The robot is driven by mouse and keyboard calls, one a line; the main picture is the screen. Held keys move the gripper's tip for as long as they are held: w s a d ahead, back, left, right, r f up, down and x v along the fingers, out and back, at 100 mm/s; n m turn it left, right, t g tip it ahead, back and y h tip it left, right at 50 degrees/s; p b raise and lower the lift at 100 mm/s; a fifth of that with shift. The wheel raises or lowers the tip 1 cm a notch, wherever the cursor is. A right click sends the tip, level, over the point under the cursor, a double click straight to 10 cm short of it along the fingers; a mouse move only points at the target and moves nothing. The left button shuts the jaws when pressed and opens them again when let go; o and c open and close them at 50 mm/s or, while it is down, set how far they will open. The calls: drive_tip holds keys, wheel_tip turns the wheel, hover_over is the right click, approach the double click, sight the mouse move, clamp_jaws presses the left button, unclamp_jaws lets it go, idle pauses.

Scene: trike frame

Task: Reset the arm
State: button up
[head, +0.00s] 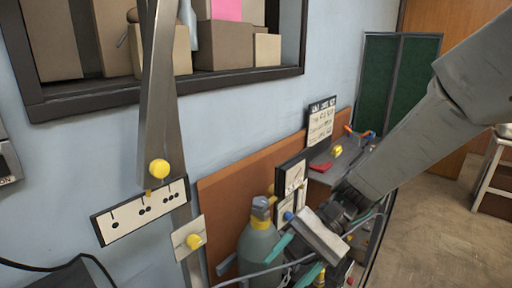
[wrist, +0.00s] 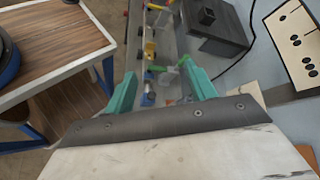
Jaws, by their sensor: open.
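My arm (head: 405,140) reaches down from the upper right in the head view. My gripper (head: 292,262) is low in the middle there, close to a grey-green bottle (head: 258,243) with a yellow collar. In the wrist view my gripper (wrist: 162,84) shows two teal fingers spread apart with nothing held between them. Beyond the fingers lie small blue, yellow and green parts on a grey surface (wrist: 174,45). In the head view, cables and clutter partly hide the fingertips.
A slanted metal bar with a yellow knob (head: 159,169) and a dotted plate (head: 140,211) stand at the left. A shelf with boxes (head: 235,45) is above. A wooden-topped table (wrist: 50,45) is left in the wrist view. Floor (head: 440,225) is clear at right.

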drive_tip(key=s+d+r+n+t+h, duration=0.1)
drive_tip(key=s+d+r+t+h, duration=0.1)
drive_tip(key=d, duration=0.4)
drive_tip(key=s+d+r+n+t+h, duration=0.1)
drive_tip(key=s+d+r+t+h, duration=0.2)
drive_tip(key=d, duration=0.4)
drive_tip(key=s+d+r+n+t+h, duration=0.1)
drive_tip(key=s+d+r+t+h, duration=0.2)
drive_tip(key=s+d+h, duration=0.2)
drive_tip(key=shift+s+d+n, duration=0.15)
drive_tip(key=shift+d+n, duration=0.25)
drive_tip(key=shift+d, duration=0.85)
